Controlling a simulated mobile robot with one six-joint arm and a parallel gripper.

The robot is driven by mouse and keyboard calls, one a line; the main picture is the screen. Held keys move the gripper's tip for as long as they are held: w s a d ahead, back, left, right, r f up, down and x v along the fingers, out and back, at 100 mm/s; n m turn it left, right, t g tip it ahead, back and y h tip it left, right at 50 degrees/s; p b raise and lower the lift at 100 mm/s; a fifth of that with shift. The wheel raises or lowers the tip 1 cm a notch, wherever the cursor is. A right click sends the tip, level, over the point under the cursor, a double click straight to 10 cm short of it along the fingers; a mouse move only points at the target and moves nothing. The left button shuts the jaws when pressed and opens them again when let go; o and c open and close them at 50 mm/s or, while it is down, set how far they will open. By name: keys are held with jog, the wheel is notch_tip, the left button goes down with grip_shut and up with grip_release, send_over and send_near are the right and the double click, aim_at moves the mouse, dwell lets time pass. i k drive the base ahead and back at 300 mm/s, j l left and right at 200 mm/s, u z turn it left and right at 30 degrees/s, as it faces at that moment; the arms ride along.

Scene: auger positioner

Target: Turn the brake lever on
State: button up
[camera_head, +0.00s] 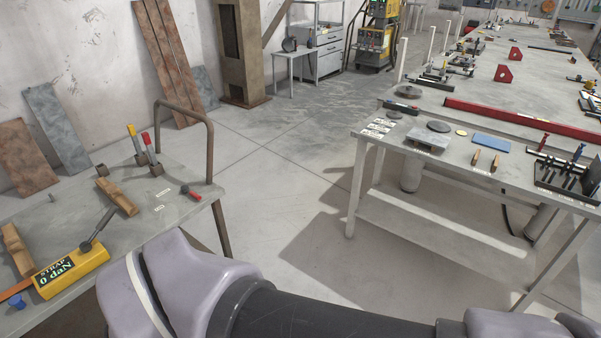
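On the grey table (140,238) at the left stand two upright levers near the back edge. One has a yellow tip (132,131) and the other has a red tip (147,140); both lean slightly left. A smaller red-handled lever (191,192) lies low near the table's right edge, beside small white labels (163,194). Which of these is the brake lever I cannot tell, as the labels are too small to read. My own arm crosses the bottom of the view, but my gripper is out of view.
A yellow box (72,273) marked "STRAP 0 daN", with a dark handle, sits on the left table near wooden blocks (117,196). A bent metal rail (209,150) rises at the table's right end. A long tool-covered workbench (365,128) stands right, with clear floor (285,180) between.

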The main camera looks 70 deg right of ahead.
aim_at(184, 189)
jog(key=z, duration=1.2)
jog(key=i+j, duration=0.2)
jog(key=i, duration=0.15)
jog(key=i+j, duration=0.15)
jog(key=i, duration=0.2)
jog(key=i+j, duration=0.2)
jog(key=i, duration=0.15)
jog(key=u, duration=0.05)
